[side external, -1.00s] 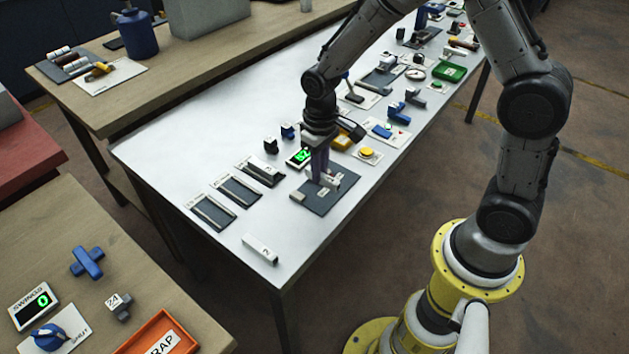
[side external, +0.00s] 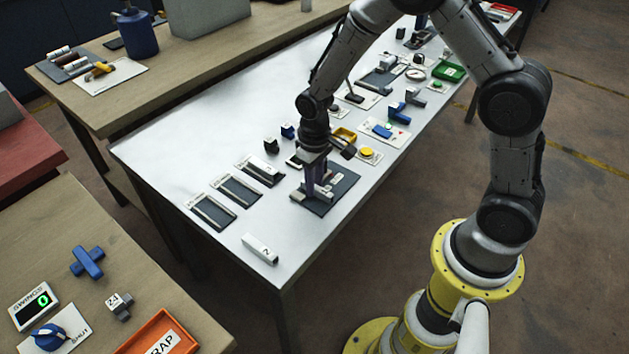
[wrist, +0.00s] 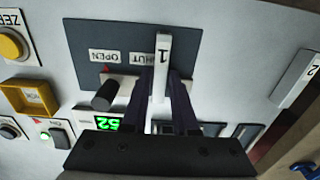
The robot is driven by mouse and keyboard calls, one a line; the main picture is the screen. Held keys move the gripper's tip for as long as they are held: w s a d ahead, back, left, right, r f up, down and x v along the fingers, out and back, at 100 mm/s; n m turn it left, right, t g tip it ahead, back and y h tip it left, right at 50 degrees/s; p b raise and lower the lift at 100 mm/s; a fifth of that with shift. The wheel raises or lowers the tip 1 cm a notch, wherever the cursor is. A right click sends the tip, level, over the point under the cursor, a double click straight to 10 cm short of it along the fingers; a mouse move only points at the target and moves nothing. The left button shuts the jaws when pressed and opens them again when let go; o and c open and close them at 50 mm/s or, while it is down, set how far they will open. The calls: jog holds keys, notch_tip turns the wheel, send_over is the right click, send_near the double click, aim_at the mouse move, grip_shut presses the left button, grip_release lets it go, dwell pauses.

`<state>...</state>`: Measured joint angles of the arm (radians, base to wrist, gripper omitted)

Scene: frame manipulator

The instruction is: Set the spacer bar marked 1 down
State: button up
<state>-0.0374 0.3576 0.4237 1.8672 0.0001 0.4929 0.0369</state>
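The spacer bar marked 1 (wrist: 163,58) is a slim white bar, seen between the two purple fingers of my gripper (wrist: 162,82) in the wrist view. The fingers appear closed on its sides. It is over a dark plate (wrist: 90,35) with OPEN and SHUT labels and a black knob (wrist: 104,96). In the side view my gripper (side external: 319,190) is low over the same plate (side external: 347,183); the bar is partly hidden by the fingers there. I cannot tell whether the bar touches the plate.
A white bar marked 2 (side external: 260,249) lies near the table's front edge. Several dark trays (side external: 208,213) lie left of the plate. A yellow button (side external: 368,153) and a yellow open box (side external: 344,135) stand behind it. The white table is clear between bar 2 and the plate.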

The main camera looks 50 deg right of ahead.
jog(key=shift+r, duration=0.1)
jog(key=s+r+t, duration=0.1)
jog(key=s+r, duration=0.3)
jog(key=r, duration=0.7)
jog(key=s+r+t, duration=0.1)
jog(key=s+r, duration=0.3)
jog(key=r, duration=0.7)
jog(key=s+d+r+t, duration=0.1)
jog(key=s+r+t, duration=0.1)
jog(key=s, duration=1.1)
jog(key=shift+s+d+r+t, duration=0.2)
jog(key=shift+r+t, duration=0.2)
jog(key=shift+t, duration=0.4)
